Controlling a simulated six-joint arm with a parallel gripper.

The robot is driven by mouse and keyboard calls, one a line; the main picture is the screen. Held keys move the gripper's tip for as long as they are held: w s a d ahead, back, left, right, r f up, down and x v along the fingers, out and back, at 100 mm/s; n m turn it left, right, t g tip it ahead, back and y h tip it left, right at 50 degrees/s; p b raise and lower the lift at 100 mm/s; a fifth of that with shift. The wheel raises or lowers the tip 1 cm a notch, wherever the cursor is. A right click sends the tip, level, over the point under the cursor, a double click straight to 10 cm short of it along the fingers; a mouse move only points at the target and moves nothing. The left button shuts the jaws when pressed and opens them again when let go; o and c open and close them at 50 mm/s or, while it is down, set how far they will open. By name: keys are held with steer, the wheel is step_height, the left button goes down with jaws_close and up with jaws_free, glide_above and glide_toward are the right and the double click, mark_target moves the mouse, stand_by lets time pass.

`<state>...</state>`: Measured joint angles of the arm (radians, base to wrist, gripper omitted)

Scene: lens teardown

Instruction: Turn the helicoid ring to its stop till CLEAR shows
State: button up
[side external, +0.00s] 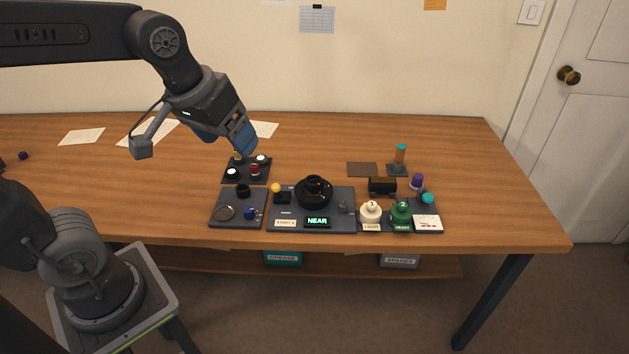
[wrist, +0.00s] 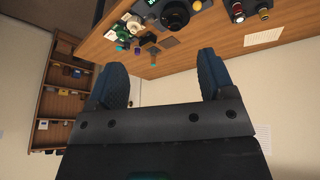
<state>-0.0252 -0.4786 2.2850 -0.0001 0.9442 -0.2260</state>
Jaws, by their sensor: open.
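The black helicoid ring (side external: 313,192) stands on a dark base plate (side external: 343,217) near the front of the table in the side external view. It also shows at the top of the wrist view (wrist: 174,14). The display in front of it (side external: 317,221) reads NEAR in green. My gripper (side external: 245,148) is up and to the left of the ring, well apart from it, above the back of a small dark tray. In the wrist view its two blue fingers (wrist: 163,83) are wide apart with nothing between them.
The small dark tray (side external: 235,180) holds several round parts. A left tray (side external: 222,219) holds a glass disc and a blue part. A white knob (side external: 371,212) and a green knob (side external: 401,213) stand right of the plate. The table (side external: 450,150) is clear at the far right.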

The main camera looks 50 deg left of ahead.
steer(key=w+a+f+n+g, duration=0.2)
steer(key=w+n, duration=0.3)
steer(key=w, duration=0.8)
steer(key=n+g, duration=0.2)
steer(key=n, duration=0.4)
glide_toward(315, 181)
step_height(315, 181, down, 10)
steer(key=shift+f, duration=0.1)
steer(key=c, duration=0.9)
